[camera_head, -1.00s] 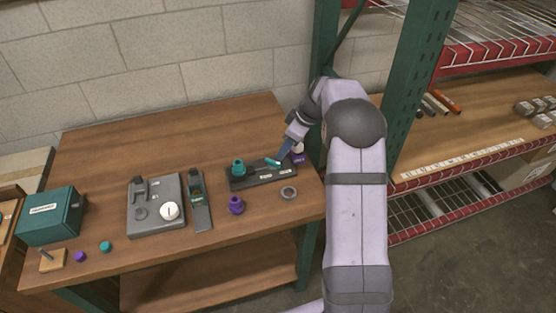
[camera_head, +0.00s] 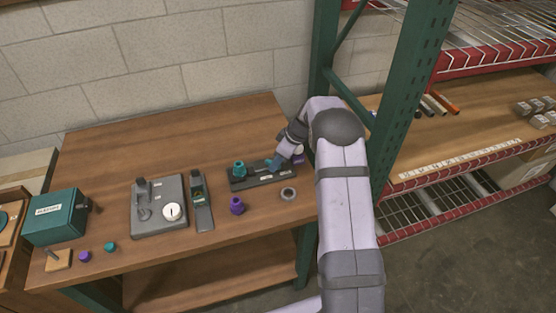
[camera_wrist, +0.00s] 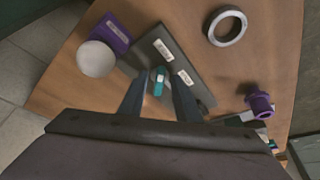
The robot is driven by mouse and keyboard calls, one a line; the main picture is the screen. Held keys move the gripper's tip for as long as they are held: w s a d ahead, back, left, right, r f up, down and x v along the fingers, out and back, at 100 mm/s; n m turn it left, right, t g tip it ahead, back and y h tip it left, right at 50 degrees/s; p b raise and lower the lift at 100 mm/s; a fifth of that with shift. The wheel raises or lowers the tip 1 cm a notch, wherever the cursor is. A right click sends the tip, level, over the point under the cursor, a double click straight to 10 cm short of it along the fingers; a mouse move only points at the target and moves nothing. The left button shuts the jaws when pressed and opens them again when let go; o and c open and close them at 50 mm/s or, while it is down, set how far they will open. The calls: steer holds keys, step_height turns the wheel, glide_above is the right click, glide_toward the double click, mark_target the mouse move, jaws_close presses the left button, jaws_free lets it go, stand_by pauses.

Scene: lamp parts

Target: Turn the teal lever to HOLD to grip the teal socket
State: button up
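The teal socket (camera_head: 239,169) stands upright at the left end of a dark grey fixture plate (camera_head: 256,180). The teal lever is at the plate's right part; in the head view my gripper (camera_head: 275,164) largely covers it. The wrist view shows the lever (camera_wrist: 159,81) between the two dark blue fingers of my gripper (camera_wrist: 160,92). The fingers are open, one on each side of it, with gaps that seem to remain. Two white labels (camera_wrist: 164,50) lie beside the lever; their words are too small to read. The socket cannot be made out in the wrist view.
A grey ring (camera_head: 288,194) and a purple socket (camera_head: 237,205) lie in front of the plate. A purple block with a white round top (camera_wrist: 96,58) stands close beside it. A grey dial fixture (camera_head: 158,206) and a teal box (camera_head: 56,215) are further left.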

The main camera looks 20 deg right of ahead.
jaws_close()
